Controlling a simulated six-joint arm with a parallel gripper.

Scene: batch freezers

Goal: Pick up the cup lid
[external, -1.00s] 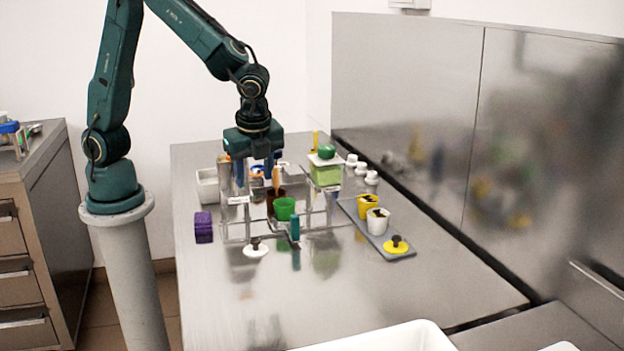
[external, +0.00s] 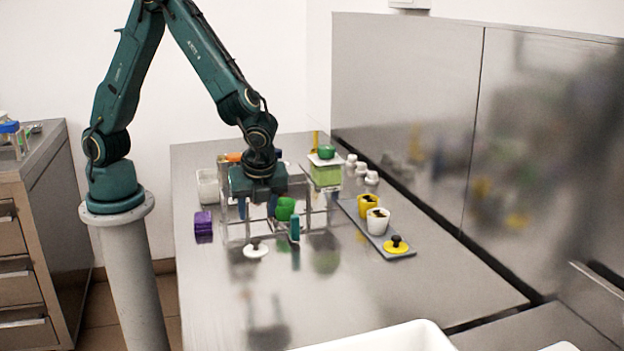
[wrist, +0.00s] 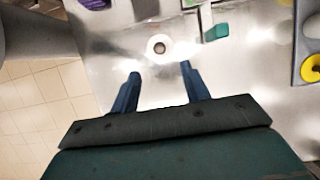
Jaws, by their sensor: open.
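A white cup lid (external: 256,251) with a dark knob lies flat on the steel table, in front of the metal rack. It also shows in the wrist view (wrist: 159,46), just beyond my fingertips and between their lines. A second lid, yellow with a dark knob (external: 396,246), lies on the near end of the grey tray; it shows at the right edge of the wrist view (wrist: 311,68). My gripper (external: 257,212) points down, open and empty, above and a little behind the white lid. In the wrist view its two blue fingers (wrist: 160,72) are apart with bare table between them.
The metal rack (external: 320,229) with a green cup (external: 285,208) stands close behind the white lid, with a teal block (external: 295,227) at its front. The grey tray (external: 401,256) holds yellow and white cups. The table's front is clear.

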